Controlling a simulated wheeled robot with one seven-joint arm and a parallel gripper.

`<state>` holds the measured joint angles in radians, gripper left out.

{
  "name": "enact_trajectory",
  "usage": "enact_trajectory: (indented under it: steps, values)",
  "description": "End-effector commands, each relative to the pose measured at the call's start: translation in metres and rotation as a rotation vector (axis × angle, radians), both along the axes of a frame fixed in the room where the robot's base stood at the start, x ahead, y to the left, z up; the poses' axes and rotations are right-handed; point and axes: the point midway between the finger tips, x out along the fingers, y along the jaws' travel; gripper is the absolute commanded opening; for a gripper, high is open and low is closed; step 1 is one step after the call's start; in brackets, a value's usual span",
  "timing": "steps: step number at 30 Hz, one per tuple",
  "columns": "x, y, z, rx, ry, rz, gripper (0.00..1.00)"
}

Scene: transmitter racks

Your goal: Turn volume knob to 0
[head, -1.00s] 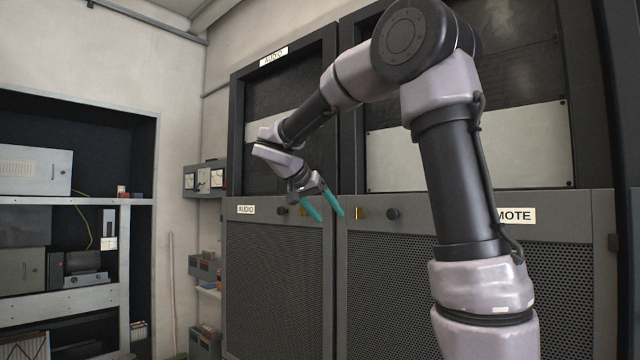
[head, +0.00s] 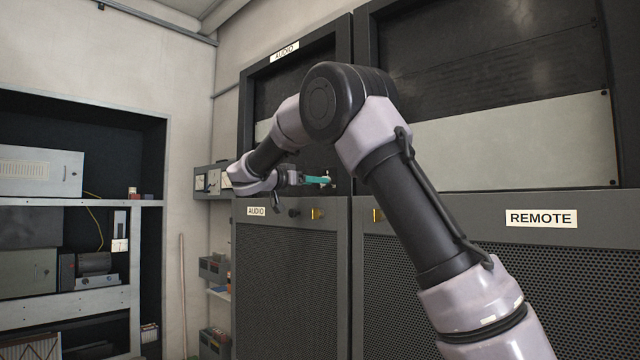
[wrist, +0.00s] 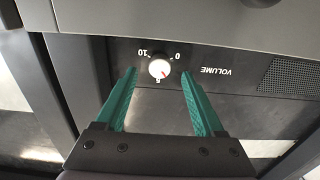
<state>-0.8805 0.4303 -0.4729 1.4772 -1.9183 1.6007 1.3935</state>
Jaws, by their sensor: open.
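In the head view my gripper (head: 328,181) is in front of the AUDIO rack's panel. The knob shows there only as a pale spot by the fingertips.
A shelf unit (head: 150,240) stands at the left. A speaker grille (wrist: 292,76) is beside the VOLUME label.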

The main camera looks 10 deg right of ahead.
Motion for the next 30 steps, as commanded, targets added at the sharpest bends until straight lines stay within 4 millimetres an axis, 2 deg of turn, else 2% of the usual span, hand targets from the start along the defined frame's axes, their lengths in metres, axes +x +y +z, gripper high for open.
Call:
enact_trajectory:
  steps: [1, 6, 17, 20, 21, 23, 30]
  values:
    - [0.005, -0.008, 0.000, -0.001, 0.001, -0.003, 0.70]
    - [0.016, -0.022, -0.001, 0.000, 0.001, -0.001, 0.70]
    - [0.019, -0.026, 0.000, 0.001, 0.002, 0.001, 0.70]
    - [0.019, -0.026, 0.000, 0.000, 0.001, 0.000, 0.36]
    - [0.019, -0.026, 0.000, 0.000, 0.001, 0.000, 0.21]
    - [0.019, -0.026, 0.000, 0.000, 0.001, 0.000, 0.00]
    - [0.019, -0.026, 0.000, -0.006, 0.012, 0.000, 0.00]
